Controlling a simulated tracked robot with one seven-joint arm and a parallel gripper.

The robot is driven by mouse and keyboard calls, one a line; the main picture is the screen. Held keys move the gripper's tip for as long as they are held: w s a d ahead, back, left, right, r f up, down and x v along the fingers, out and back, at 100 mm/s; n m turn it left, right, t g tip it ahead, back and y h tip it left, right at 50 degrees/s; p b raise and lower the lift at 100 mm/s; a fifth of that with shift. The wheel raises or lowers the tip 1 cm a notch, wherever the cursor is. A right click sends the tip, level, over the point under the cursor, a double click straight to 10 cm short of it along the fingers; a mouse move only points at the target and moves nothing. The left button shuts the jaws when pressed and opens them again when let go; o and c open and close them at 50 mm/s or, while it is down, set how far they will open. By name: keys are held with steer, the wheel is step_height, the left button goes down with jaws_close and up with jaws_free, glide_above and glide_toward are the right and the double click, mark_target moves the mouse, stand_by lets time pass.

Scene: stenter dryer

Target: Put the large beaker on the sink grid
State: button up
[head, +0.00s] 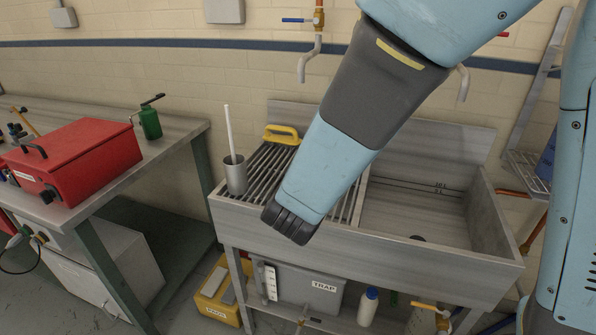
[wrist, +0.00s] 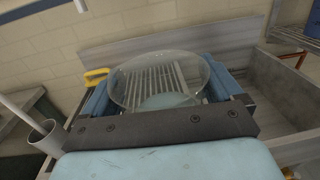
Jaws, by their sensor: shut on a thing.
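In the wrist view, the large clear glass beaker (wrist: 158,62) is between the two blue fingers of my gripper (wrist: 162,88), which is shut on it. I look down into its round open rim. The sink grid (head: 262,166), a rack of grey metal bars on the left half of the sink, shows through the glass in the wrist view (wrist: 160,78). The beaker is over or at the grid; I cannot tell whether its base touches the bars. In the head view my arm hides the beaker, my fingers and part of the grid.
A grey metal cup (head: 236,177) with a white rod stands at the grid's left front. A yellow-handled object (head: 282,134) lies at the grid's back. The empty basin (head: 415,212) is to the right. Taps (head: 312,50) hang above. A bench with a red case (head: 75,158) stands left.

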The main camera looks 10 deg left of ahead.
steer(key=w+a+f, duration=0.7)
steer(key=w+f, duration=0.4)
steer(key=f, duration=0.2)
steer(key=shift+w+a, duration=0.3)
steer(key=shift+a, duration=0.1)
steer(key=o, duration=1.6)
steer(key=shift+f, duration=0.1)
steer(key=s+a, duration=0.1)
steer(key=s, duration=1.1)
steer(key=shift+a, duration=0.4)
